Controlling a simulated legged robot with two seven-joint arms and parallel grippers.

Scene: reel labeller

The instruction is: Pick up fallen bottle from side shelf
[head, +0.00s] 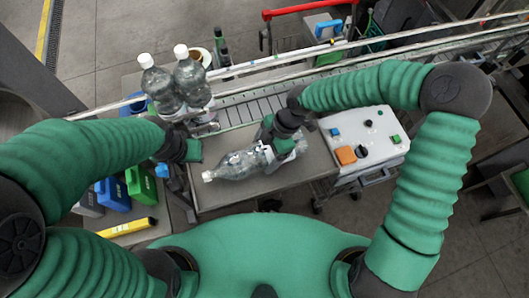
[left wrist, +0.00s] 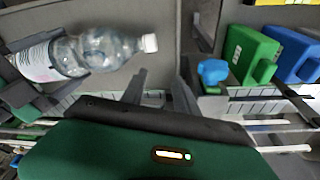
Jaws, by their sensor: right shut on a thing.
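A clear plastic bottle (head: 238,163) with a white cap lies on its side over the grey side shelf (head: 215,202), cap toward the left. I cannot tell whether it touches the shelf. My right gripper (head: 284,150) is shut on the bottle near its labelled end and hides part of it. In the left wrist view the bottle (left wrist: 100,48) shows its cap to the right and a pale label at the left, between the right gripper's dark fingers. My left gripper (left wrist: 160,88) is open and empty, apart from the bottle; in the head view it is left of the cap.
Two upright capped bottles (head: 190,78) stand by the conveyor (head: 262,103), behind the shelf. A white control box (head: 368,140) with coloured buttons is at the right. Green (head: 141,183) and blue (head: 112,194) containers and a yellow level (head: 128,228) are at the left.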

